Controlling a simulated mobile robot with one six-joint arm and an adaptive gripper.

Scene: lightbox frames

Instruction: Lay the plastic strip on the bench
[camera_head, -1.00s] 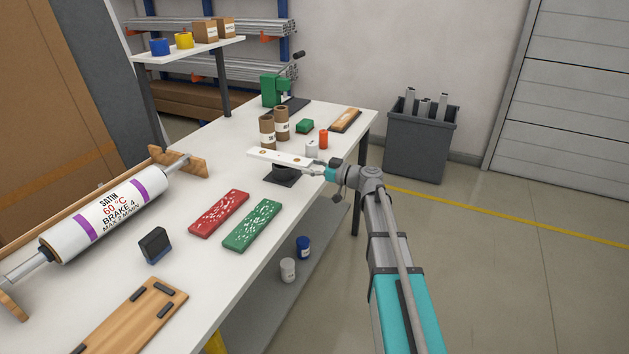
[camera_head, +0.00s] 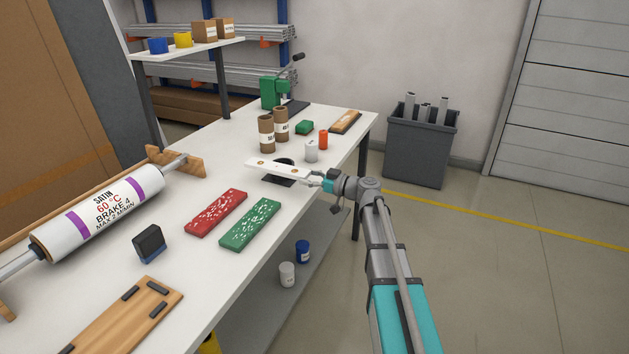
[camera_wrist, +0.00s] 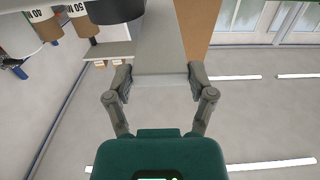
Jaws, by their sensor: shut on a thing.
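The plastic strip (camera_head: 272,167) is white, long and flat, with small round marks along it. It lies about level, reaching left from my gripper over the bench (camera_head: 176,229). My gripper (camera_head: 317,180) is shut on the strip's right end, at the bench's right edge. In the wrist view the two fingers (camera_wrist: 160,85) clasp the strip (camera_wrist: 160,45), which shows as a grey band. A black round stand (camera_head: 285,161) on a dark base is partly hidden behind the strip. I cannot tell whether the strip touches the stand or the bench.
A white pot (camera_head: 311,151), an orange pot (camera_head: 323,139) and cardboard tubes (camera_head: 266,134) stand just behind the strip. Red (camera_head: 216,213) and green (camera_head: 250,225) speckled boards lie nearer. Bare bench top lies left of the strip. A grey bin (camera_head: 417,150) stands on the floor.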

